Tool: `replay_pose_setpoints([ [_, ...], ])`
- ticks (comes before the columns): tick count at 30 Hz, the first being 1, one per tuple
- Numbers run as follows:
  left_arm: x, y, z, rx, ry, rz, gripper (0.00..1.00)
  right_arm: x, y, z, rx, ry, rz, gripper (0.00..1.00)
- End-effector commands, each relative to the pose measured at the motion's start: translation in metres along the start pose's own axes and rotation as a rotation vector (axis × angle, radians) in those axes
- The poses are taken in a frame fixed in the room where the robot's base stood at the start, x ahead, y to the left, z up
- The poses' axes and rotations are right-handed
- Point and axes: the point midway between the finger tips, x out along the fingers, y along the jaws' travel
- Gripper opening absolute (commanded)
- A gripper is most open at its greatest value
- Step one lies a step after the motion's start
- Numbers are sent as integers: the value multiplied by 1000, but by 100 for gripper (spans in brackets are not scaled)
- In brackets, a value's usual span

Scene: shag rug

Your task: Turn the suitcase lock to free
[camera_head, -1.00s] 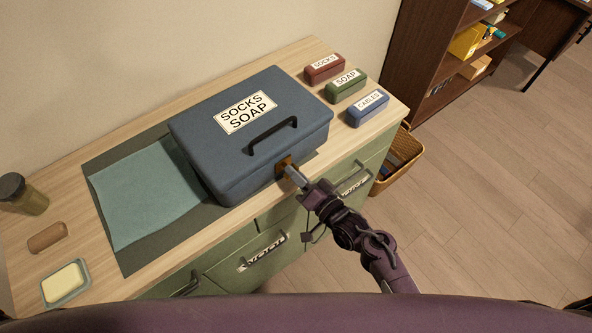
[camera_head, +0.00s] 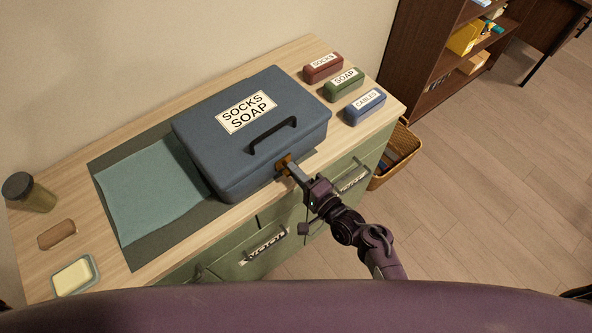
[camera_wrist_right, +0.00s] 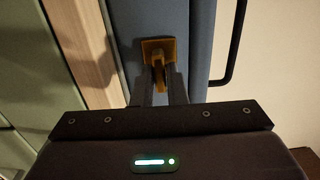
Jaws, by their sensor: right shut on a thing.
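The blue suitcase (camera_head: 200,139) lies shut on the dresser top, with a black handle and a label reading "SOCKS SOAP". Its brass lock (camera_head: 284,161) is on the front face below the handle. In the right wrist view the lock plate (camera_wrist_right: 157,46) is ahead, with its turning part (camera_wrist_right: 158,76) between my fingers. My right gripper (camera_head: 291,168) is shut on that part; the fingers also show in the right wrist view (camera_wrist_right: 159,90). The fingers partly hide the lock. My left gripper is not in view.
Red (camera_head: 322,68), green (camera_head: 343,86) and blue (camera_head: 365,106) labelled boxes stand right of the suitcase. A teal cloth (camera_head: 148,192) lies on a dark mat at left. A jar (camera_head: 30,194), a brown block (camera_head: 57,235) and a soap dish (camera_head: 94,279) are further left.

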Motion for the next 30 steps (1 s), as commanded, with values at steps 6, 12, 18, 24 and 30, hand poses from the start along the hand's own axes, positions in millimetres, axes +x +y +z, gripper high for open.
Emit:
replay_pose_setpoints([
  [6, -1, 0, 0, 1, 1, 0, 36, 0, 1, 0, 16, 1, 2, 0],
  [12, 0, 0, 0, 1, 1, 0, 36, -1, 1, 0, 15, 1, 2, 0],
  [18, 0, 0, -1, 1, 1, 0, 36, 0, 1, 0, 14, 1, 2, 28],
  [24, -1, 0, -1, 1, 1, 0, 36, 0, 1, 0, 13, 0, 1, 33],
  [30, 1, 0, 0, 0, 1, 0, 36, -6, 2, 0, 13, 1, 1, 33],
])
